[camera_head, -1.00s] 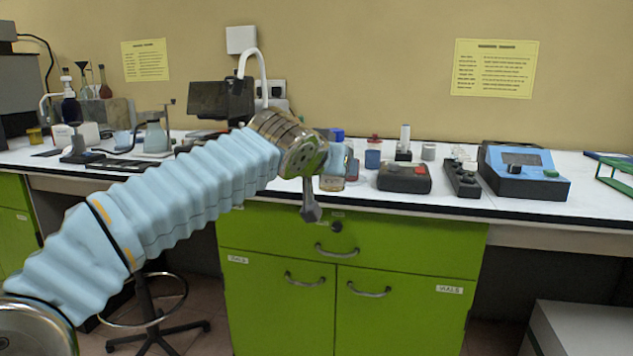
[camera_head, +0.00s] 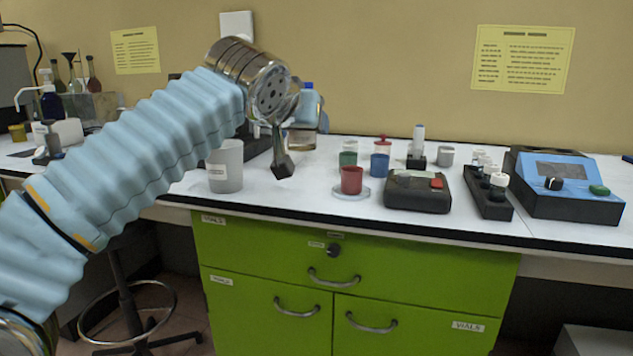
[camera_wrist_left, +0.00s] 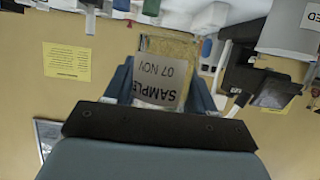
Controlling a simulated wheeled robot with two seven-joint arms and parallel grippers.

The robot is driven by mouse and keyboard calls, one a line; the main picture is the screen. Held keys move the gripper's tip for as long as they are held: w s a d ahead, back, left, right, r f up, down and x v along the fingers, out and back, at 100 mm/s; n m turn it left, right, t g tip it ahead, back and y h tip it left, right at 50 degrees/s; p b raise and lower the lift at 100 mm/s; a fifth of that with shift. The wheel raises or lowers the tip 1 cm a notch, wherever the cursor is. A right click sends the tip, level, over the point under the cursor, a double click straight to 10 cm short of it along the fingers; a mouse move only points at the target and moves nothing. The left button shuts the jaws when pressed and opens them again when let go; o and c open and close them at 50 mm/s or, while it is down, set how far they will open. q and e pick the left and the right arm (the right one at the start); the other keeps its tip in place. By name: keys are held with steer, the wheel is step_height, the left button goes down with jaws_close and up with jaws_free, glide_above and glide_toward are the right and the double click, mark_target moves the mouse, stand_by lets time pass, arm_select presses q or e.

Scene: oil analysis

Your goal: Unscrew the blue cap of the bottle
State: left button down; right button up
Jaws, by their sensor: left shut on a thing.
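The bottle has a blue cap (camera_head: 307,86) on top and amber liquid low in its clear body (camera_head: 302,139). It is upright and held above the table in the head view. My left gripper (camera_head: 308,112) is shut on the bottle, at the end of the arm from the left. In the left wrist view the bottle (camera_wrist_left: 167,46) appears upside down, its label reading "SAMPLE 07 NOV", between the two blue-grey fingers of my left gripper (camera_wrist_left: 160,85). The cap is hidden there. My right gripper is not in view.
A grey beaker (camera_head: 226,166) stands below the arm. Red (camera_head: 351,181), blue (camera_head: 380,165) and green (camera_head: 348,159) containers stand right of the bottle. A black device (camera_head: 416,191), vial rack (camera_head: 487,193) and blue instrument (camera_head: 567,187) fill the right side. The front table strip is clear.

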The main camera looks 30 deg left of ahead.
arm_select(q)
steer(key=w+a+f, duration=0.1)
steer(key=w+f, duration=0.1)
steer(key=w, duration=0.1)
steer(key=w+a+f, duration=0.2)
steer(key=w+f, duration=0.1)
steer(key=w, duration=0.1)
steer(key=w+a+f, duration=0.1)
steer(key=w+f, duration=0.1)
steer(key=w, duration=0.1)
steer(key=shift+w+a+f+p, duration=0.25)
steer(key=shift+w+a+p, duration=0.05)
steer(key=shift+a, duration=0.1)
steer(key=f, duration=0.1)
steer(key=w+f, duration=0.1)
steer(key=f, duration=0.2)
steer(key=shift+w+a+f+b, duration=0.15)
steer(key=shift+w+a+b, duration=0.15)
steer(key=shift+w+a, duration=0.1)
steer(key=shift+f, duration=0.45)
steer(key=shift+f, duration=0.2)
steer(key=shift+c, duration=1.8)
jaws_free()
steer(key=shift+r, duration=0.1)
